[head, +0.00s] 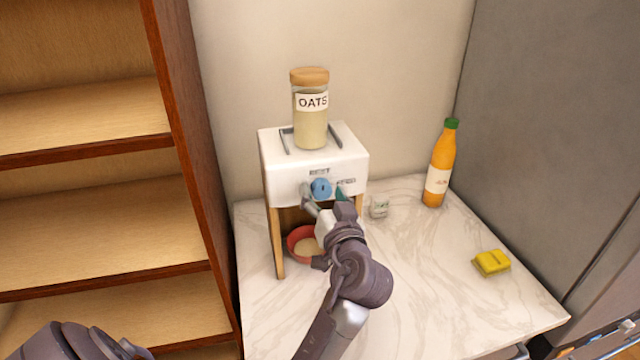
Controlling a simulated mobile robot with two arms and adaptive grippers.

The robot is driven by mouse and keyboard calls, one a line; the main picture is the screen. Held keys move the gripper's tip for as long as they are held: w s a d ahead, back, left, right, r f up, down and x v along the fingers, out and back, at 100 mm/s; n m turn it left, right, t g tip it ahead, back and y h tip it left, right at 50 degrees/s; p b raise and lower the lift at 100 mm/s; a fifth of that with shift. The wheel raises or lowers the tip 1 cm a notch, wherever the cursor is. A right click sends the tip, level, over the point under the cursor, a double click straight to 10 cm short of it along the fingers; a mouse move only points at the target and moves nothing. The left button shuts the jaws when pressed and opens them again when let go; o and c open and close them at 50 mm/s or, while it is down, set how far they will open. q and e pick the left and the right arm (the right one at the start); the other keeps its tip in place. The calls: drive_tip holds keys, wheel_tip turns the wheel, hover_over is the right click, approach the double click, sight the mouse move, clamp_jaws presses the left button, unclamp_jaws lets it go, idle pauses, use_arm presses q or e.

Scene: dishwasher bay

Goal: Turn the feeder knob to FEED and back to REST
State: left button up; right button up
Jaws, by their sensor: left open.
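The feeder is a white box (285,180) on wooden legs, standing on the marble counter. Its blue round knob (320,188) is on the front face, between a REST label (319,172) above and a FEED label (346,182) at the right. My left gripper (323,196) is open in front of the knob, one finger on each side of it. I cannot tell whether the fingers touch it. The knob's pointer direction is too small to tell. A jar marked OATS (311,120) stands on top of the feeder. A red bowl (293,240) with pale contents sits under it, partly hidden by my gripper.
An orange bottle (438,165) with a green cap stands at the back right. A small white container (379,207) is right of the feeder. A yellow sponge-like block (491,262) lies at the right. Wooden shelves (90,225) stand left; the counter's front (430,300) is clear.

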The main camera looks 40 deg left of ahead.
use_arm(q)
drive_tip(key=shift+s+d+r, duration=0.15)
drive_tip(key=shift+d, duration=0.05)
drive_tip(key=shift+c, duration=0.5)
drive_tip(key=c, duration=1)
drive_tip(key=shift+c, duration=0.2)
use_arm(e)
drive_tip(key=shift+s+d, duration=0.35)
